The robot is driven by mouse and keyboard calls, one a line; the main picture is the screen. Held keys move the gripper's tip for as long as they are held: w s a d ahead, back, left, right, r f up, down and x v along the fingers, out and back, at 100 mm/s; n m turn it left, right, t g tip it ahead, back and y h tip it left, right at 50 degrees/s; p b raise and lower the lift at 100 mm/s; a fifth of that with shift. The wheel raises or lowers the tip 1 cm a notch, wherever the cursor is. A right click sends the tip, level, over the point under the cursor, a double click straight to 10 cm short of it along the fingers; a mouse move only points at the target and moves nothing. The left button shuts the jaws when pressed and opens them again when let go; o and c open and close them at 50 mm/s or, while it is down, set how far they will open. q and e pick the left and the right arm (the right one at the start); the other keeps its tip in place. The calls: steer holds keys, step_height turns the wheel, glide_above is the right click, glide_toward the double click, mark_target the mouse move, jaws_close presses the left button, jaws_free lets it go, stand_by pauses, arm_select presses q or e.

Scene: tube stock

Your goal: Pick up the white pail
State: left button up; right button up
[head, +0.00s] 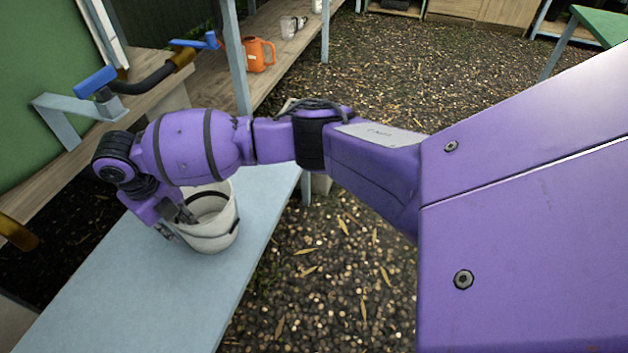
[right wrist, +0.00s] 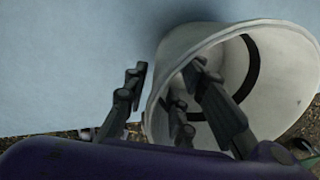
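The white pail (head: 224,234) stands upright on a pale blue bench (head: 130,300), with a dark handle band across its side. In the right wrist view the pail (right wrist: 182,42) fills the right side and its open mouth shows. My right gripper (head: 175,222) is at the pail's left rim. In the right wrist view the right gripper (right wrist: 167,74) is open, with one finger outside the wall and the other inside the mouth. A gap shows between the fingers and the wall, and I cannot tell whether they touch it. My left gripper is not in view.
An orange watering can (head: 259,55) stands on a wooden shelf (head: 285,20) at the back. The front of the bench is clear. Gravelly ground (head: 330,270) lies right of it.

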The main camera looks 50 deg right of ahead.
mark_target(187, 240)
steer(key=f+b, duration=0.1)
steer(key=f, duration=0.1)
steer(key=f+b, duration=0.1)
steer(key=f, duration=0.2)
steer(key=shift+s+d, duration=0.1)
steer(key=shift+d, duration=0.1)
steer(key=shift+r, duration=0.25)
steer(key=c, duration=0.5)
jaws_close()
steer(key=shift+a+r, duration=0.1)
